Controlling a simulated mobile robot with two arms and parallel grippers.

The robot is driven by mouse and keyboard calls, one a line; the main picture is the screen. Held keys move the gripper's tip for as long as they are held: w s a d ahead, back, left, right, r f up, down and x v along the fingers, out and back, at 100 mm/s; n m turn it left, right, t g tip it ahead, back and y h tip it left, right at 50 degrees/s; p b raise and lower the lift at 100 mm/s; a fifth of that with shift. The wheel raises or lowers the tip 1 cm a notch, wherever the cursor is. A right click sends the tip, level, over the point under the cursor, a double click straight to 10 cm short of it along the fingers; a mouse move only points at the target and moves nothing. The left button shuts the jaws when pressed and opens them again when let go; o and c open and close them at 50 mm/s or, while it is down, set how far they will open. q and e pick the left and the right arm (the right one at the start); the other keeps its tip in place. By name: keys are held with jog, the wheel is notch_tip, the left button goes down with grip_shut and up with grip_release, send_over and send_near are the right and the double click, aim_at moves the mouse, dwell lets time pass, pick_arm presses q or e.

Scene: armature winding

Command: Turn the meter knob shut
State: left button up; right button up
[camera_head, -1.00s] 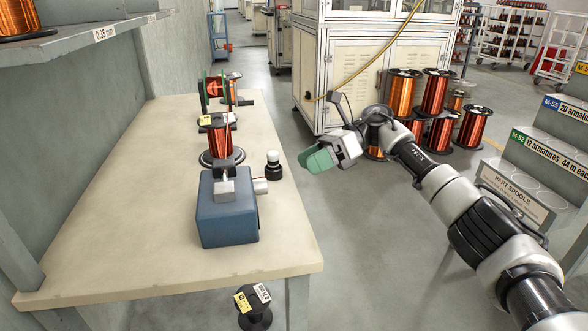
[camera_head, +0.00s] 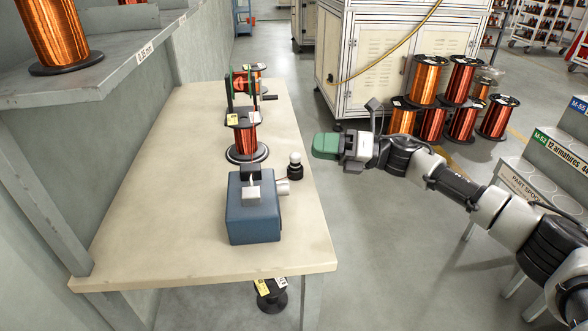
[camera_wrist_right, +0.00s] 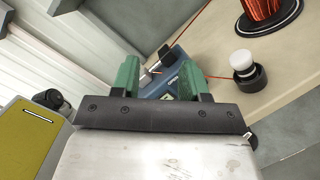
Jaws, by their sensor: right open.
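The blue box that appears to be the meter (camera_head: 253,222) stands on the near part of the workbench, with a dark and silver clamp-like part on top. A pale cylinder, perhaps its knob (camera_head: 283,187), sticks out of its right side. My right gripper (camera_head: 324,146), with green fingers, is over the aisle, right of the bench edge, apart from the box. In the right wrist view the fingers (camera_wrist_right: 162,80) are spread and empty, with the blue box (camera_wrist_right: 185,82) beyond them, partly hidden. I cannot tell how far the knob is turned. My left gripper is out of view.
A black holder with a white top (camera_head: 295,166) stands close behind the box. A copper spool (camera_head: 246,142) and a green-framed winder (camera_head: 243,88) are farther back on the workbench (camera_head: 190,250). A shelf (camera_head: 120,60) overhangs at left.

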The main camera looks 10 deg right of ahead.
jog(key=s+f+m+t+h+p, duration=0.1)
jog(key=s+m+t+h+p, duration=0.3)
jog(key=m, duration=0.6)
jog(key=m+t+h+p, duration=0.1)
jog(key=m+h+p, duration=0.25)
jog(key=m, duration=0.35)
send_near(283, 188)
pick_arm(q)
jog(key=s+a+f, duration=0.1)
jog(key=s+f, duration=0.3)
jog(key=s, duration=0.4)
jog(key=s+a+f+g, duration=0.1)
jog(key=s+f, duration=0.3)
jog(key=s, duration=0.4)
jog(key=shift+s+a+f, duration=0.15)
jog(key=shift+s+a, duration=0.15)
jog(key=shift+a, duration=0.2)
pick_arm(e)
jog(key=shift+y, duration=0.25)
jog(key=x, duration=0.3)
jog(key=f+x, duration=0.1)
jog(key=x, duration=0.1)
jog(key=w+d+x, duration=0.1)
jog(key=x, duration=0.2)
jog(key=shift+w+a+f, duration=0.15)
jog(key=shift+f, duration=0.1)
jog(key=shift+c, duration=0.3)
